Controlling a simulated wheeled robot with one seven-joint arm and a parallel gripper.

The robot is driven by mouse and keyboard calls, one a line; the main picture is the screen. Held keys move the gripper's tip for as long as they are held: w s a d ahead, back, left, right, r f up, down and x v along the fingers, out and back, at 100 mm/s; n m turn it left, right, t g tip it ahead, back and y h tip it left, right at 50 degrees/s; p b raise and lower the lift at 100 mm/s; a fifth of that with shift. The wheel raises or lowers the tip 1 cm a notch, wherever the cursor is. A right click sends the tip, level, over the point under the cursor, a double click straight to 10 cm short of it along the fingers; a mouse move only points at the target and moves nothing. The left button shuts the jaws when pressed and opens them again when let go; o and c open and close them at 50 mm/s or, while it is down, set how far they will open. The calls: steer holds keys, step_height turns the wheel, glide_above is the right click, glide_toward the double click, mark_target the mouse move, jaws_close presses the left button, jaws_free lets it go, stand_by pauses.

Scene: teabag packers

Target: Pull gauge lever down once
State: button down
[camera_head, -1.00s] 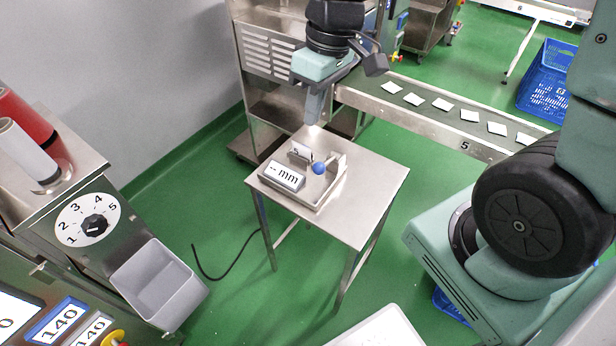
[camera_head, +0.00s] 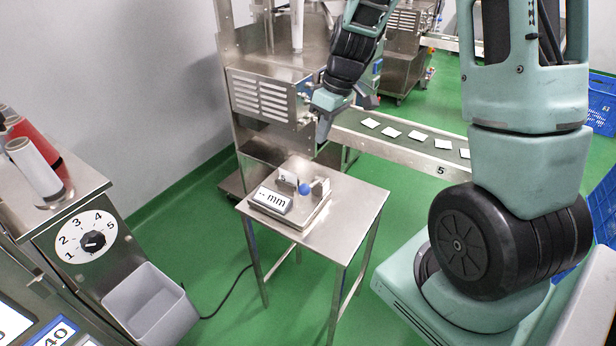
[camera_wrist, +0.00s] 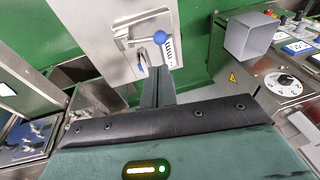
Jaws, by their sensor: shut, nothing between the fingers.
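The gauge (camera_head: 318,207) sits on a small steel table (camera_head: 345,222). Its lever ends in a blue ball knob (camera_head: 305,188), which stands raised beside the display box (camera_head: 271,200); the display reads "-- mm". A small upright white card marked 5 (camera_head: 287,178) is behind the display. My gripper (camera_head: 322,138) is shut and empty, pointing down above and behind the gauge, apart from the knob. In the wrist view the knob (camera_wrist: 160,37) and display (camera_wrist: 169,53) lie just beyond my shut fingers (camera_wrist: 158,80).
A steel machine (camera_head: 262,92) stands behind the table. A conveyor (camera_head: 400,150) with several white teabags runs to the right. At left are a dial panel (camera_head: 88,242) and a grey bin (camera_head: 150,305). Green floor is open around the table legs.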

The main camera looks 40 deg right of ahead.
mark_target(306, 185)
steer(key=x, duration=1.3)
steer(key=shift+f+p, duration=0.3)
steer(key=shift+p, duration=0.05)
